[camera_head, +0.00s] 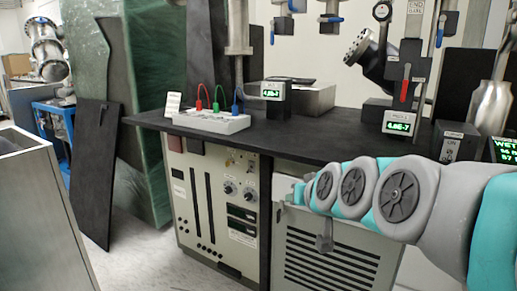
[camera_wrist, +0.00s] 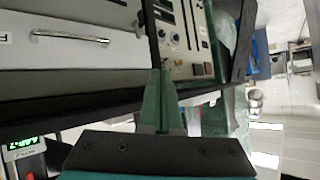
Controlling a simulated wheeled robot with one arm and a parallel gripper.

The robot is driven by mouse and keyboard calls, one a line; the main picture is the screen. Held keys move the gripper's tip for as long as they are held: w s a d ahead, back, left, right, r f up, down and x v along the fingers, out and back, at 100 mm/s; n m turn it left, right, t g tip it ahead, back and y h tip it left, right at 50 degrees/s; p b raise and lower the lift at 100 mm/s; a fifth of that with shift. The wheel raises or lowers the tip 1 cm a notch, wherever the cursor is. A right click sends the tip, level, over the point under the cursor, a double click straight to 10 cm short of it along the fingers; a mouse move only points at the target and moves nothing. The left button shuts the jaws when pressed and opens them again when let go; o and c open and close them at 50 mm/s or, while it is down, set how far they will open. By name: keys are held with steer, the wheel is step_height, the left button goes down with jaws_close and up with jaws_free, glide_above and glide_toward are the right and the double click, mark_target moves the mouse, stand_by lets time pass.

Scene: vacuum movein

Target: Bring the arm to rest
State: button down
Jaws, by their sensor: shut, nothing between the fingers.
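My arm comes in from the right in the head view, grey and teal, stretched leftward in front of the bench. My gripper (camera_head: 284,191) is at its far end, just in front of the bench's cabinets and below the black bench top (camera_head: 262,134). It is small and partly hidden there by my wrist. In the wrist view my gripper (camera_wrist: 160,74) shows its two long fingers together, with nothing between them. A panel with knobs (camera_wrist: 178,38) and a pale drawer front (camera_wrist: 70,52) with a bar handle lie beyond the fingertips.
On the bench stand a white box with coloured leads (camera_head: 211,122), a gauge with a green display (camera_head: 273,91) and a second gauge (camera_head: 398,122). A grey cart (camera_head: 45,200) is at the left. A dark board (camera_head: 95,170) leans behind it. Some floor between is clear.

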steer(key=s+d+f+g+h, duration=0.15)
steer(key=s+f+g, duration=0.45)
steer(key=s+f, duration=0.75)
steer(key=s+d+f+g, duration=0.2)
steer(key=s, duration=0.4)
steer(key=s+d+f+g+h, duration=0.1)
steer(key=s+f+g, duration=0.1)
steer(key=s, duration=0.5)
steer(key=s+d+f+g, duration=0.2)
steer(key=s+g, duration=0.1)
steer(key=s, duration=0.4)
steer(key=shift+d+f+h, duration=0.15)
steer(key=shift+d+h, duration=0.15)
steer(key=shift+h, duration=0.05)
